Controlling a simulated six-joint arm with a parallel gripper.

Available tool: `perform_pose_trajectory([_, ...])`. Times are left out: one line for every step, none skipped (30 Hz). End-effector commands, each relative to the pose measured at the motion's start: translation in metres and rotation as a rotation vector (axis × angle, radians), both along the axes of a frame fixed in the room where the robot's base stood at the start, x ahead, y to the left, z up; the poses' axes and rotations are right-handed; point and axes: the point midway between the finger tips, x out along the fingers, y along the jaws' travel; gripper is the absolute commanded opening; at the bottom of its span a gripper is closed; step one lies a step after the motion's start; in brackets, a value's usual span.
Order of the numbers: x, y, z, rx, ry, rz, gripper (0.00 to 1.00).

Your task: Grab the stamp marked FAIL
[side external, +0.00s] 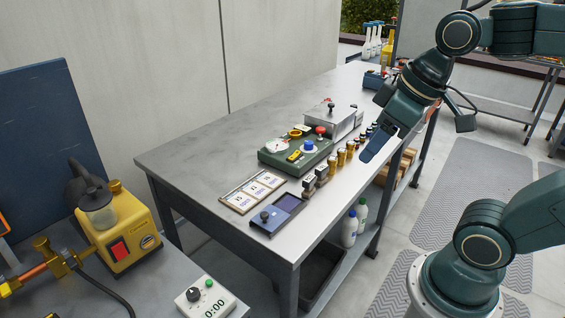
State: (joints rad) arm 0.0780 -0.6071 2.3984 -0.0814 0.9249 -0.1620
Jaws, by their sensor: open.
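Two small stamps with dark tops stand upright side by side near the front edge of the grey workbench (205,155). One stamp (308,187) is nearer the camera, and the other stamp (321,171) is just behind it. Their markings are too small to read, so I cannot tell which says FAIL. My gripper (368,155) is open and empty, pointing down above the bench's front edge, to the right of the stamps and apart from them. The view hides part of its jaws.
A labelled card board (240,203) and a dark blue pad-like box (289,204) lie left of the stamps. The bench's left end is clear.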

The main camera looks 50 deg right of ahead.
Motion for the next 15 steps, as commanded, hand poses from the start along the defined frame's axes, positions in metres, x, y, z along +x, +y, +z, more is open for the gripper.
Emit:
perform_pose_trajectory([0.009, -0.002, 0.002, -0.009, 0.018, 0.029, 0.48])
perform_pose_trajectory([0.014, -0.003, 0.002, -0.015, 0.028, 0.052, 0.48])
perform_pose_trajectory([0.021, -0.005, 0.003, -0.023, 0.040, 0.085, 0.48])
perform_pose_trajectory([0.026, -0.006, 0.005, -0.029, 0.049, 0.109, 0.48])
perform_pose_trajectory([0.031, -0.008, 0.005, -0.034, 0.058, 0.134, 0.48])
perform_pose_trajectory([0.038, -0.010, 0.006, -0.040, 0.070, 0.166, 0.48])
perform_pose_trajectory([0.044, -0.012, 0.006, -0.045, 0.079, 0.192, 0.48])
perform_pose_trajectory([0.049, -0.014, 0.006, -0.048, 0.087, 0.217, 0.48])
perform_pose_trajectory([0.056, -0.017, 0.006, -0.053, 0.097, 0.250, 0.48])
perform_pose_trajectory([0.061, -0.019, 0.005, -0.056, 0.105, 0.275, 0.48])
perform_pose_trajectory([0.067, -0.022, 0.005, -0.059, 0.111, 0.298, 0.48])
perform_pose_trajectory([0.074, -0.025, 0.004, -0.062, 0.122, 0.333, 0.48])
perform_pose_trajectory([0.079, -0.029, 0.004, -0.064, 0.129, 0.357, 0.48])
perform_pose_trajectory([0.084, -0.031, 0.003, -0.065, 0.135, 0.384, 0.48])
perform_pose_trajectory([0.091, -0.036, 0.001, -0.067, 0.142, 0.416, 0.48])
